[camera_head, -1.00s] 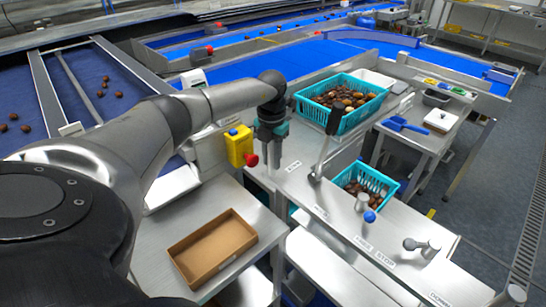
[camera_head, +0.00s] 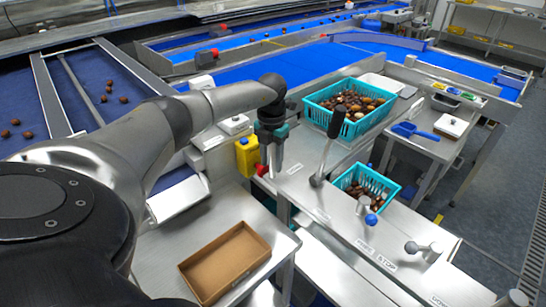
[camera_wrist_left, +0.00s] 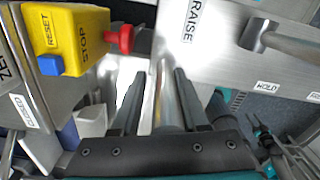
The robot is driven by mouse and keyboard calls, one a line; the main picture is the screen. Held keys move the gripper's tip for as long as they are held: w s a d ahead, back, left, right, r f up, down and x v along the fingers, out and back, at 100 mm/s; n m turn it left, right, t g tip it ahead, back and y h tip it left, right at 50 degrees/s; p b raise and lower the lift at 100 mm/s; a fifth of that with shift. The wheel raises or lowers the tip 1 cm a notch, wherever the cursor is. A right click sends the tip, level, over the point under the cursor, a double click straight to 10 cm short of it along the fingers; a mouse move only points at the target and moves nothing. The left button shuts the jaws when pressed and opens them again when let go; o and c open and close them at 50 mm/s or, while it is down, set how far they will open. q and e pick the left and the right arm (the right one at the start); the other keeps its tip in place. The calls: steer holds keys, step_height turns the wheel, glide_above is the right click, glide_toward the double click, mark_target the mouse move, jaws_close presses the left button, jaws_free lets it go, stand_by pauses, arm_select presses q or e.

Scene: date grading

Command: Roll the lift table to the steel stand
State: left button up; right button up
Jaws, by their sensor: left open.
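My left gripper (camera_head: 272,165) points down at the left end of a steel top with levers and printed labels (camera_head: 300,175). In the left wrist view its two fingers (camera_wrist_left: 160,105) are apart. A grey steel bar shows between them; I cannot tell whether they touch it. A yellow stop box (camera_head: 247,155) with a red button sits just left of the gripper. The wrist view shows a RAISE label on the steel plate (camera_wrist_left: 200,65). Which steel unit is the lift table and which is the stand I cannot tell. My right gripper is out of view.
A steel table (camera_head: 160,250) with a brown cardboard tray (camera_head: 225,262) is at the front. A side table with a blue scoop (camera_head: 412,131) is at right. Grey floor (camera_head: 480,215) is clear beyond.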

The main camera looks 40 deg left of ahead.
arm_select(q)
steer(key=shift+o, duration=1)
steer(key=shift+d, duration=0.1)
steer(key=shift+r, duration=0.1)
step_height(320, 180, up, 15)
steer(key=shift+r, duration=0.1)
